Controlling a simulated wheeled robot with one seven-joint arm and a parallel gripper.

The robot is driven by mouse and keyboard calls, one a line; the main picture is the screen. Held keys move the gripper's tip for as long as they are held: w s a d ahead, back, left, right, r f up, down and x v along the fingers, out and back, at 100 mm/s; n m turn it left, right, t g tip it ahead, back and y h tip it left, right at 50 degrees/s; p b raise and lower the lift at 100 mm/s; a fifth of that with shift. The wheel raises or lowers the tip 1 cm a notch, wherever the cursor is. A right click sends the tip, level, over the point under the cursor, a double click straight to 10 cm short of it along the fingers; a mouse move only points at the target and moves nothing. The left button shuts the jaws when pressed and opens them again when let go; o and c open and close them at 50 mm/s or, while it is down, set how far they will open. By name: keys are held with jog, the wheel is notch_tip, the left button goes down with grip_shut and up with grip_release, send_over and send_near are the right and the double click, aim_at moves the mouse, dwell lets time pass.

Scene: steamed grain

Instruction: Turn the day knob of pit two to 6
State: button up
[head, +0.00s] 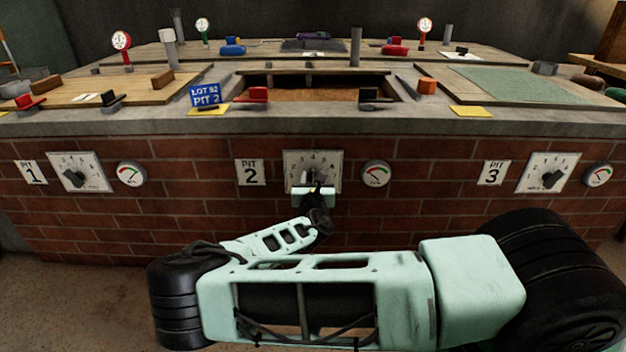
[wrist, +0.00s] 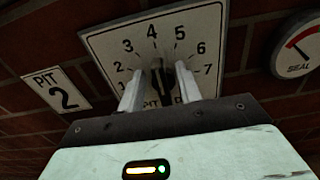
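The pit two dial plate (head: 331,161) is on the brick wall beside the "PIT 2" sign (head: 249,172). In the wrist view the plate (wrist: 107,43) shows an arc of numbers up to 7. The dark day knob (wrist: 158,80) stands between my fingers and its tip points up at about 4. My gripper (wrist: 159,75) has its two pale fingers apart, one on each side of the knob. A gap shows beside the knob, and contact is hard to make out. In the head view my gripper (head: 318,194) covers the lower part of the dial.
A seal gauge (head: 376,173) is just right of the dial; it also shows in the wrist view (wrist: 299,45). The pit one dial (head: 77,172) and pit three dial (head: 547,172) are well to either side. The concrete ledge (head: 310,121) juts above the dials.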

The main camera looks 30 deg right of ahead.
grip_shut()
jog(key=shift+d+m, duration=0.1)
jog(key=shift+m, duration=0.2)
jog(key=m, duration=0.3)
jog(key=d+m, duration=0.1)
jog(key=m, duration=0.3)
jog(key=s+f+m, duration=0.1)
jog(key=m, duration=0.3)
jog(key=shift+d, duration=0.25)
jog(key=shift+s+f, duration=0.1)
dwell(0.4)
grip_release()
